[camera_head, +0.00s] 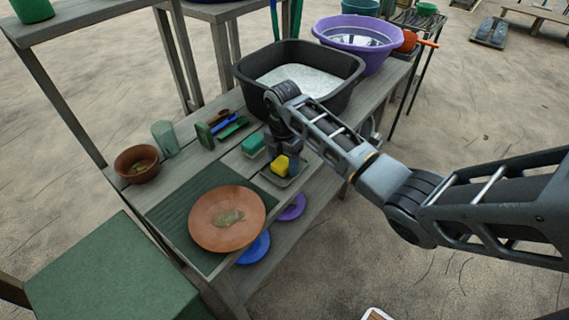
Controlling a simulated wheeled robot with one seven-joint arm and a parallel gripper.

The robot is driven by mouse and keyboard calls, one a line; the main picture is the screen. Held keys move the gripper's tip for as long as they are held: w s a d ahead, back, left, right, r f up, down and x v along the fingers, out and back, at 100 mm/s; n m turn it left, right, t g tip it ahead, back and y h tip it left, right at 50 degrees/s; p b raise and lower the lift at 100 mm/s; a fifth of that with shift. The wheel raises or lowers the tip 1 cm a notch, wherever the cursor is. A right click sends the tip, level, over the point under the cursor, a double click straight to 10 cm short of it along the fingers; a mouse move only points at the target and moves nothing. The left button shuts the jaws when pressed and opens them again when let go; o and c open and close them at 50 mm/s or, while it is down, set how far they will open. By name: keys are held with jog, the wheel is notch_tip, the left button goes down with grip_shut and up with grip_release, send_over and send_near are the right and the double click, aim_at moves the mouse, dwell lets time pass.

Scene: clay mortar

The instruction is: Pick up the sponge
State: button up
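A small yellow block (281,165), which looks like a sponge, sits in a shallow grey tray (275,180) on the wooden table. A green block (252,144) lies just left of it and could also be a sponge; I cannot tell for sure. My gripper (287,160) points down right over the yellow block, partly hiding its upper right side. I cannot tell whether the fingers touch it or how far apart they are.
A black basin (340,72) with pale contents stands behind my gripper. Green-handled brushes (230,126), a green cup (165,137) and a brown bowl (137,163) stand to the left. A clay plate (228,232) lies on a dark green mat (165,211) in front.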

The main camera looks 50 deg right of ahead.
aim_at(284, 161)
jog(key=c, duration=0.6)
notch_tip(284, 161, up, 10)
dwell(0.4)
jog(key=o, duration=0.4)
jog(key=c, duration=0.3)
jog(key=shift+s, duration=0.1)
jog(key=shift+c, duration=0.2)
